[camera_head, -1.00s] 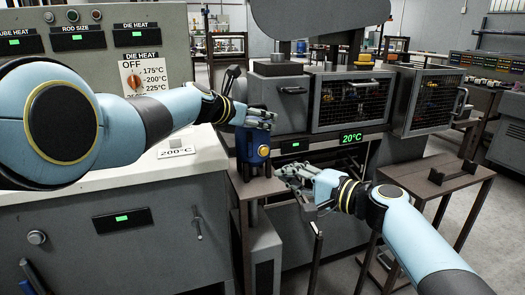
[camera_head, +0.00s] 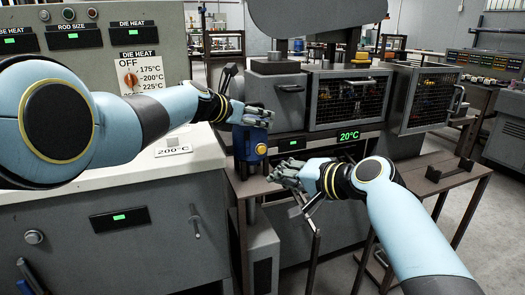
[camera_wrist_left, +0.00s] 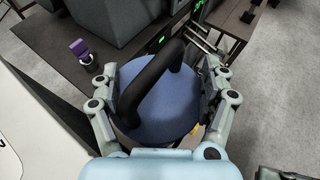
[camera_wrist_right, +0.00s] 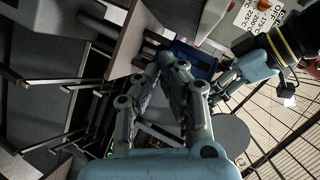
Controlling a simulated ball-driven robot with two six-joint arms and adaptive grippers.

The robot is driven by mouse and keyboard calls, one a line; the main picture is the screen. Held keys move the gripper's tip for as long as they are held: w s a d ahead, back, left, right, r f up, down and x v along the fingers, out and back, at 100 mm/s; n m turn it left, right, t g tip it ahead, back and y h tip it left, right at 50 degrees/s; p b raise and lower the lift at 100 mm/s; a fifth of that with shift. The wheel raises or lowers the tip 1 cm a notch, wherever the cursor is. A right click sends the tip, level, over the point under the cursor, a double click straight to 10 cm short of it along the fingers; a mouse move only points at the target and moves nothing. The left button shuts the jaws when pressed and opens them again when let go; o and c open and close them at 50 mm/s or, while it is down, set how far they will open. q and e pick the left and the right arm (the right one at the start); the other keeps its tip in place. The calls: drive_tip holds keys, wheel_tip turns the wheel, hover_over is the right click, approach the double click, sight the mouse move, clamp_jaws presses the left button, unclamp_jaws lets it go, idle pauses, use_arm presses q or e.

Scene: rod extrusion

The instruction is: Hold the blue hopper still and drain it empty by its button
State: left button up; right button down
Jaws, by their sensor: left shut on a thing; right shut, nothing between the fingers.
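The blue hopper (camera_head: 240,143) stands upright on the small brown table, with a round yellow button (camera_head: 261,149) on its front. My left gripper (camera_head: 258,118) is shut on the hopper from above. The hopper's contents are hidden.
A grey machine (camera_head: 292,102) with mesh doors and a 20°C display stands close behind the hopper. A control cabinet (camera_head: 95,160) with a white top is at left. A brown side table (camera_head: 440,170) is at right. A purple-topped piece (camera_wrist_left: 78,46) stands near the hopper.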

approach(253, 157)
drive_tip(key=shift+w+a+f, duration=1)
drive_tip(key=shift+w+a, duration=0.05)
drive_tip(key=shift+a, duration=0.2)
drive_tip(key=shift+w, duration=0.15)
idle(0.6)
drive_tip(key=shift+w+a, duration=0.15)
drive_tip(key=shift+w, duration=0.15)
drive_tip(key=shift+w+a, duration=0.2)
drive_tip(key=shift+w, duration=0.3)
idle(2.7)
drive_tip(key=shift+s+d, duration=0.3)
drive_tip(key=shift+s, duration=0.6)
drive_tip(key=shift+s, duration=0.1)
drive_tip(key=shift+s+d, duration=0.3)
drive_tip(key=shift+s, duration=0.45)
drive_tip(key=shift+s+d, duration=0.25)
drive_tip(key=shift+s, duration=0.55)
drive_tip(key=shift+s+d, duration=0.3)
drive_tip(key=shift+s, duration=0.45)
